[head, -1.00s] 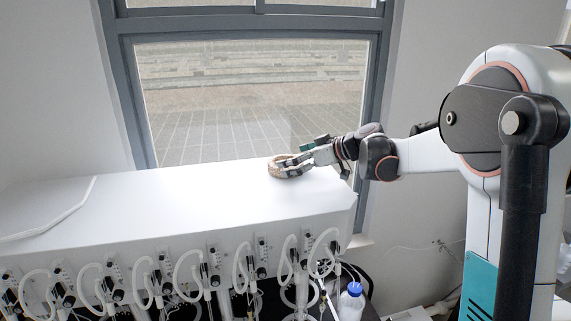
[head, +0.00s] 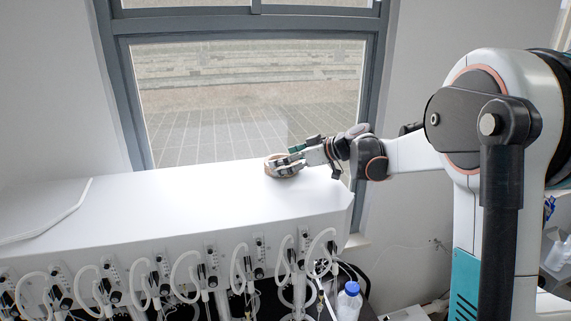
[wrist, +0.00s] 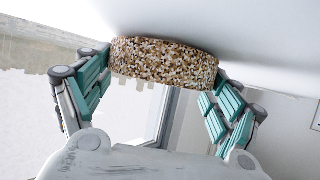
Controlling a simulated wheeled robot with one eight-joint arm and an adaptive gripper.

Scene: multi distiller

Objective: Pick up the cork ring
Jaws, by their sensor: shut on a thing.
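The cork ring (wrist: 163,61) shows in the wrist view as a speckled brown curved band seen from its side. It spans the space between the two teal finger pads of my gripper (wrist: 160,75), one at each side of it. In the head view the ring (head: 277,169) is at the right end of the white machine's top, partly hidden by my gripper (head: 290,163). My gripper is shut on the ring. I cannot tell whether the ring touches the white top or is just above it.
The white machine top (head: 160,205) is mostly clear to the left. Clear tubes and fittings (head: 190,275) line its front. A bottle with a blue cap (head: 349,300) stands below its right end. A window (head: 250,100) is behind.

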